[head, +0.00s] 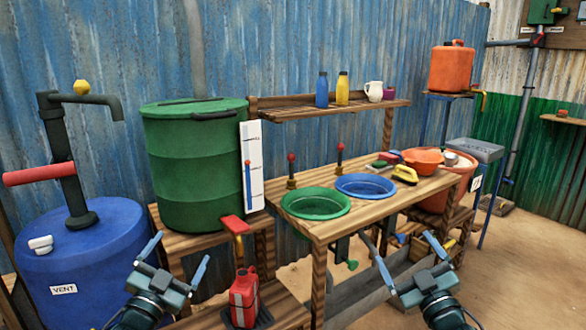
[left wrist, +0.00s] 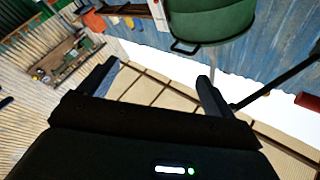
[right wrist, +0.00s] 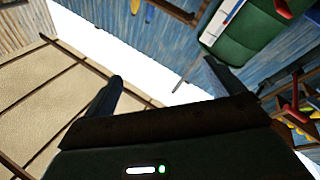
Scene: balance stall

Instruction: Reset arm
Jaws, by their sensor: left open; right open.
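My left gripper (head: 172,262) is open and empty, low in the head view, in front of the blue barrel and the green barrel. My right gripper (head: 408,262) is open and empty, low in the head view, in front of the wooden bench. The left wrist view shows its two fingers (left wrist: 155,88) spread with nothing between them. The right wrist view shows its fingers (right wrist: 168,90) spread and empty too. Neither gripper visibly touches anything.
A blue barrel (head: 85,270) with a pump stands left, beside a green barrel (head: 195,165). A red jug (head: 244,298) stands low between the grippers. The bench holds a green basin (head: 316,203) and a blue basin (head: 365,186). Open sandy floor (head: 510,275) lies right.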

